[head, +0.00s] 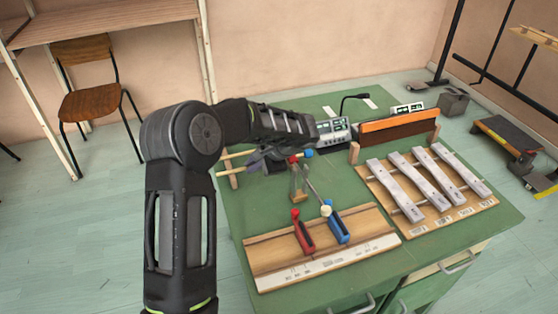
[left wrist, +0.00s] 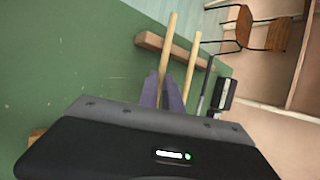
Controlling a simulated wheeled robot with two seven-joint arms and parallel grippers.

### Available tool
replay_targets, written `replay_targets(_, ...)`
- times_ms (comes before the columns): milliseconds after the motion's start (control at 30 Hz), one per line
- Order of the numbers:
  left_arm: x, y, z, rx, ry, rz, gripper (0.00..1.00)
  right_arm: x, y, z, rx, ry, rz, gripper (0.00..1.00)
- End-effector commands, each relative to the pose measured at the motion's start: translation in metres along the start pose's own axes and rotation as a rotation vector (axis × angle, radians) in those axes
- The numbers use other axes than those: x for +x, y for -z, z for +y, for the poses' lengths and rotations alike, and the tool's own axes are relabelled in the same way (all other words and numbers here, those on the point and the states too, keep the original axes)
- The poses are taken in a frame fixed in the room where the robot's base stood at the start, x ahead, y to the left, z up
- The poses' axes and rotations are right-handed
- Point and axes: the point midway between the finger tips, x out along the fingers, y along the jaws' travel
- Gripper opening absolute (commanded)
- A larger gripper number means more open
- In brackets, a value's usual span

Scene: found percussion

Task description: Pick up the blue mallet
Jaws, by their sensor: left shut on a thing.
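The blue mallet's round head (head: 308,153) shows just right of my left gripper (head: 275,160) in the head view, close to a red mallet head (head: 293,158). Two pale wooden shafts stick out to the left of the gripper. In the left wrist view, the left gripper's fingers (left wrist: 166,92) are shut around one shaft (left wrist: 167,45). This shaft lines up roughly with the blue head, but the gripper hides the join. The other shaft (left wrist: 192,75) runs beside the fingers, outside them. Whether the held mallet is clear of its support cannot be told. My right gripper is not in view.
A wooden support bar (left wrist: 150,41) lies under the shafts. On the green table (head: 320,294) are a wooden board with red and blue handles (head: 337,230), a board with several metal bars (head: 422,178), an orange-topped panel (head: 398,124) and a device with a microphone (head: 333,130).

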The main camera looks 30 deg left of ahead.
Motion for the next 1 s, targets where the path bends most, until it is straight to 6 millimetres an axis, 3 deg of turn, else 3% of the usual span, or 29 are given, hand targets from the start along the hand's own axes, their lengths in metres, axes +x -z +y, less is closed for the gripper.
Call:
replay_targets(667, -0.002, -0.001, -0.002, -0.001, 0.001, 0.001, 0.0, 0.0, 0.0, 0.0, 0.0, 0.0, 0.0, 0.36)
replay_targets(1000, -0.042, -0.017, -0.031, -0.005, 0.003, 0.003, 0.0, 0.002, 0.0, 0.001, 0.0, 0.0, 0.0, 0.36)
